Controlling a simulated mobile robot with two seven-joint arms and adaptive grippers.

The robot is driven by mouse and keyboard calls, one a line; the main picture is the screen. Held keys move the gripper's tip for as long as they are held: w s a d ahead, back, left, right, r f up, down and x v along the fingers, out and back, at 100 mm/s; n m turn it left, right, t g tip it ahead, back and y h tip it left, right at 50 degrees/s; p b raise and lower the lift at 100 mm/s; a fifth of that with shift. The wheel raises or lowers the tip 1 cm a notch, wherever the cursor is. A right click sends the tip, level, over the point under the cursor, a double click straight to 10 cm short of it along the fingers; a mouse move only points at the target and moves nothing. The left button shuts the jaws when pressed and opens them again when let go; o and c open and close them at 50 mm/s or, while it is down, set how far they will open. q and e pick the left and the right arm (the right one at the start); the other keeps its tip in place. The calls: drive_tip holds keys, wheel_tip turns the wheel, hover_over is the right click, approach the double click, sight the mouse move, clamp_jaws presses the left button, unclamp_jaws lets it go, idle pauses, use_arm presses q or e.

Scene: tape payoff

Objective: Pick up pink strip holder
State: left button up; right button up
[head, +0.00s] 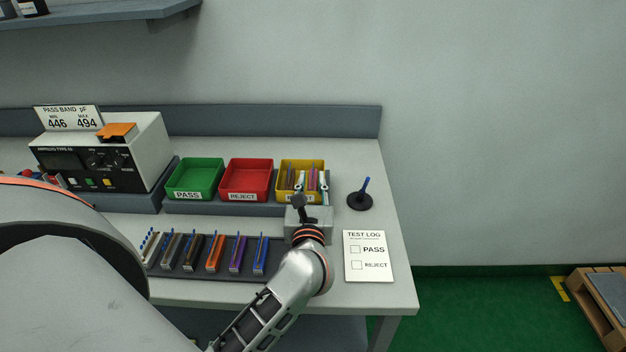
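A narrow pink strip holder (314,180) stands among several strips in the yellow tray (281,166) at the back of the bench. My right gripper is not in view.
A green PASS tray (195,163) and a red REJECT tray (246,164) stand left of the yellow one. Several coloured strip holders lie in a dark rack (192,268) in front. A blue pen in a black stand (360,202) and a test log card (368,272) are at right.

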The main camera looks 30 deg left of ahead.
use_arm(q)
drive_tip(key=shift+w+a, duration=0.15)
drive_tip(key=shift+w, duration=0.15)
drive_tip(key=p+x, duration=0.1)
drive_tip(key=x, duration=0.3)
drive_tip(key=shift+w+a+r, duration=0.1)
drive_tip(key=shift+w+a, duration=0.05)
drive_tip(key=shift+w, duration=0.2)
clamp_jaws()
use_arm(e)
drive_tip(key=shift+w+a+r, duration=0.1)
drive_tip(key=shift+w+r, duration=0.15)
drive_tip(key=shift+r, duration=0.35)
